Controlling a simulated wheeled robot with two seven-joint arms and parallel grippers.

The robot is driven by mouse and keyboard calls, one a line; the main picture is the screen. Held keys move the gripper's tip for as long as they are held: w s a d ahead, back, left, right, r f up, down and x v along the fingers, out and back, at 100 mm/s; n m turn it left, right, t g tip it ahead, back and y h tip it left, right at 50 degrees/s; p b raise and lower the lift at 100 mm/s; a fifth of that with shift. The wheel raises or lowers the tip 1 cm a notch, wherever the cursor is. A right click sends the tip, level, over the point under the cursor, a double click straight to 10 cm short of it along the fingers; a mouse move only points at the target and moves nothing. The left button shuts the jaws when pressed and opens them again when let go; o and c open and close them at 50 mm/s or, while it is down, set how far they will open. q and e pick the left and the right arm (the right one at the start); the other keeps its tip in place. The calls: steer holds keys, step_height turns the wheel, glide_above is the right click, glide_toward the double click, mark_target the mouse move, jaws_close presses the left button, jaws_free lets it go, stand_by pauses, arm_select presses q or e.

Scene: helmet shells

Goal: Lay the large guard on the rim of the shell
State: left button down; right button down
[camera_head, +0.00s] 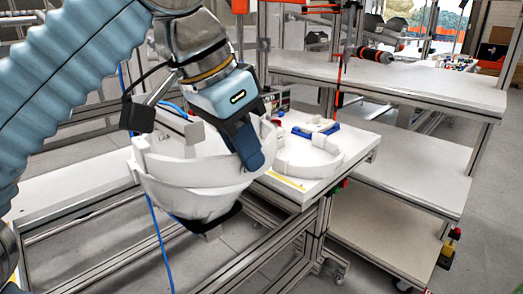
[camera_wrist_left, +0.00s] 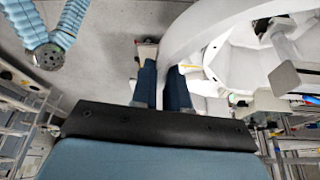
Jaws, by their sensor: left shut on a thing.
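The white shell (camera_head: 195,205) is an open bowl on a dark support at the front of the workstation; its inside shows in the left wrist view (camera_wrist_left: 240,65). My left gripper (camera_head: 253,163) comes down over the shell's right side. Its two dark blue fingers (camera_wrist_left: 163,88) are shut on the large guard, a white curved band (camera_wrist_left: 190,35). In the head view the guard (camera_head: 195,172) runs along the near side of the shell, close to its rim. I cannot tell whether it rests on the rim. The right gripper is not in view.
Another white curved band (camera_head: 308,158) lies on the white table (camera_head: 350,150) right of the shell, with a blue-and-white part (camera_head: 316,131) behind it. A white shelf unit (camera_head: 420,90) stands at the right. A blue cable hangs left of the shell.

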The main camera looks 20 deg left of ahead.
arm_select(q)
steer(key=shift+w+a+f+b, duration=0.1)
steer(key=shift+w+a+f, duration=0.35)
steer(key=shift+a, duration=0.6)
steer(key=shift+w+a+f+b, duration=0.2)
steer(key=shift+w+a, duration=0.5)
steer(key=shift+a, duration=0.35)
steer(key=shift+w+a+f+b, duration=0.1)
steer(key=shift+w+a+f, duration=0.35)
steer(key=shift+a, duration=0.6)
steer(key=shift+p, duration=0.3)
steer(key=c, duration=1.1)
jaws_free()
steer(key=shift+w, duration=0.1)
steer(key=shift+o, duration=0.2)
steer(key=v, duration=0.7)
steer(key=shift+r, duration=0.2)
